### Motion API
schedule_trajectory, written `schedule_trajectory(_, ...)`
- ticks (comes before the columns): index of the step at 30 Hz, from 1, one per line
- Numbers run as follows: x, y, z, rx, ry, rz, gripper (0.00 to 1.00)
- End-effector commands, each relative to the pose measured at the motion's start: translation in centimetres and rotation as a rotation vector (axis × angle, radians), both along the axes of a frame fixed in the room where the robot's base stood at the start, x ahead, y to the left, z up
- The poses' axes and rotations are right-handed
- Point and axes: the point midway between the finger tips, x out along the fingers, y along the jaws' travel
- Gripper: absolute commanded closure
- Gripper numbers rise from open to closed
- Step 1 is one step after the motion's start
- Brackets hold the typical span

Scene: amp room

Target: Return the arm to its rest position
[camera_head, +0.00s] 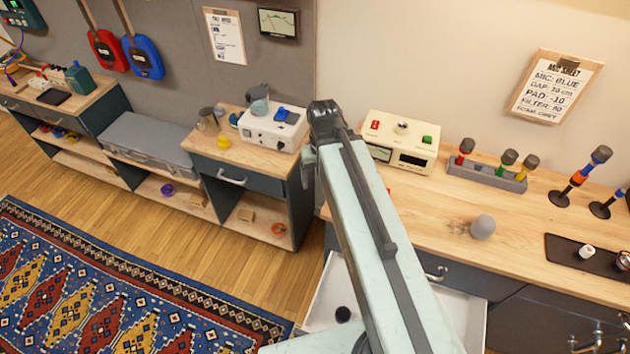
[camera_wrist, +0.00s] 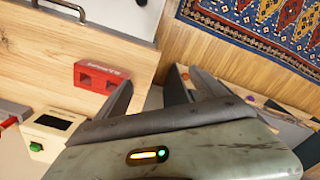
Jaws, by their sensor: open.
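My arm (camera_head: 385,240) rises from the bottom of the head view and reaches up between the two worktops, with its bent joint near the beige device. My gripper is mostly hidden behind the arm there. In the wrist view my gripper (camera_wrist: 163,88) has its dark fingers spread apart, with nothing seen held between them. A red block with two openings (camera_wrist: 100,77) lies on the wooden worktop beside the left finger, apart from it as far as I can tell.
An open white drawer (camera_head: 325,290) sits below the right worktop (camera_head: 415,215). A white box (camera_head: 272,128) stands on the left cabinet. Floor beside the rug (camera_head: 110,285) is clear.

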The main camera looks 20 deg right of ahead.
Motion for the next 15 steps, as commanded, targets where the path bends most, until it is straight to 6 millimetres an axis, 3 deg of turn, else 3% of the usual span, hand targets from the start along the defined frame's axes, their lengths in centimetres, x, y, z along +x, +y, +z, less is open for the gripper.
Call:
schedule_trajectory(1, -0.3, 1.9, 0.0, -0.001, 0.000, 0.036, 0.20)
schedule_trajectory(4, -0.4, 2.8, 0.0, -0.001, 0.000, 0.067, 0.20)
schedule_trajectory(12, -0.4, 3.0, 0.0, -0.001, 0.000, 0.069, 0.20)
schedule_trajectory(15, -0.4, 3.0, -1.3, -0.001, 0.000, 0.069, 0.20)
